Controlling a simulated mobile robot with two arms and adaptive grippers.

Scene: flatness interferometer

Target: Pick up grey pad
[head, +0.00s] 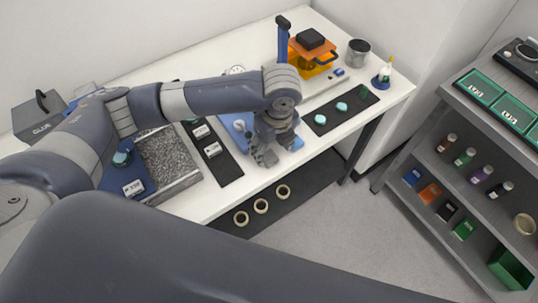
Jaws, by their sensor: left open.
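My left gripper (264,157) is open and points down near the front edge of the white table (218,205), at the front of a blue plate (232,122). I see nothing between its fingers. No item can be clearly told as the grey pad. Two small light-grey labelled blocks, one farther back (201,131) and one nearer (212,150), lie on a black strip (229,171) left of the gripper. Another pale labelled block (133,187) lies on a dark blue mat farther left. My left arm hides part of the table. My right gripper is out of view.
A speckled grey slab (170,158) lies left of the black strip. A second black strip (340,117) with teal pieces lies to the right. An orange device (312,55) and a metal cup (358,52) stand behind. Grey shelves (443,172) stand at right.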

